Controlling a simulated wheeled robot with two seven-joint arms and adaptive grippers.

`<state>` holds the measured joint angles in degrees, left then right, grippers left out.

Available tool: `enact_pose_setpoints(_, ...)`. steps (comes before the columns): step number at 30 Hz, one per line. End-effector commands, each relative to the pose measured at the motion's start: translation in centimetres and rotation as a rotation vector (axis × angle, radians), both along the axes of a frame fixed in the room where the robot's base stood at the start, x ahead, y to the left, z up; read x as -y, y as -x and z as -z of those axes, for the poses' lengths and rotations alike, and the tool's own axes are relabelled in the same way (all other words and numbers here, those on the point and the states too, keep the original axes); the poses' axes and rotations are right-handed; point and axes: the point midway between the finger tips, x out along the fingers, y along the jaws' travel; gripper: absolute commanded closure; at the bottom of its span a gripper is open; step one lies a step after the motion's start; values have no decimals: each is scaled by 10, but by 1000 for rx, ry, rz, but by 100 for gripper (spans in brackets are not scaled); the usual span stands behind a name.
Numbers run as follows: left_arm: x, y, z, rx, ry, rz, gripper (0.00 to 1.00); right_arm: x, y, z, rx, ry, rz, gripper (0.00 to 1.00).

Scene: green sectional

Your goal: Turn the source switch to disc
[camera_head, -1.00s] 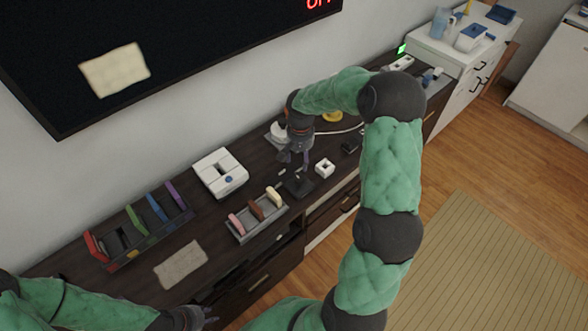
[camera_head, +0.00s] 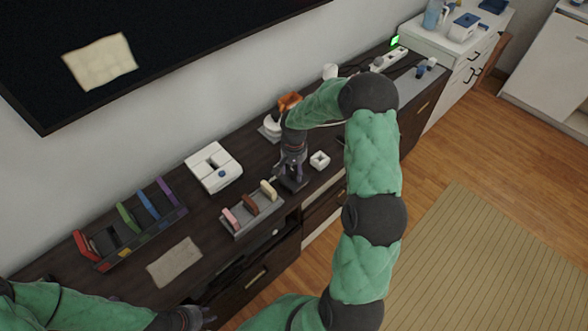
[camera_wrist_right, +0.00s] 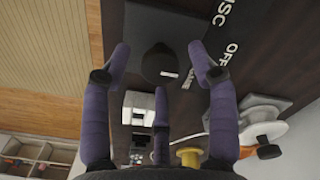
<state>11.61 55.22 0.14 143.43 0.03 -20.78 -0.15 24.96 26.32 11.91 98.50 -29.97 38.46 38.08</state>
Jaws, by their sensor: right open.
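The source switch is a round black knob (camera_wrist_right: 160,63) on a dark plate, with a short white mark on its lower right side. White lettering beside it includes "OFF" and a partly cut-off "ISC"; a third label is partly hidden by a finger. The white mark faces that third label. In the head view the black switch base (camera_head: 293,184) sits on the cabinet. My right gripper (camera_head: 289,170) is over it, its purple fingers (camera_wrist_right: 157,75) open and spread around the knob, with gaps visible. My left gripper (camera_head: 207,318) is at the bottom edge, its opening unclear.
On the dark cabinet are a grey tray with upright blocks (camera_head: 252,212), a white box (camera_head: 213,167), a small white square holder (camera_head: 319,160), a rack of coloured cases (camera_head: 130,222) and a beige cloth (camera_head: 174,262). An orange-and-white device (camera_wrist_right: 262,125) stands near the right gripper.

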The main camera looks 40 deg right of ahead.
Motion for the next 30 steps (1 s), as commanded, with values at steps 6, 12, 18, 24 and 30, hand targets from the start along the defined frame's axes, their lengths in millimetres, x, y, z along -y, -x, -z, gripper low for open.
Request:
enact_pose_setpoints(6,0,0,0,0,0,0,70,0,0,0,0,0,0,83)
enact_pose_setpoints(12,0,0,0,0,0,0,70,0,0,0,0,0,-1,97)
enact_pose_setpoints(18,0,0,-2,0,0,0,70,0,0,0,-1,-1,-29,97)
enact_pose_setpoints(24,0,0,-7,0,0,0,70,0,0,-1,0,0,-126,97)
enact_pose_setpoints(30,0,0,-14,0,0,0,70,0,0,-1,0,0,-285,97)
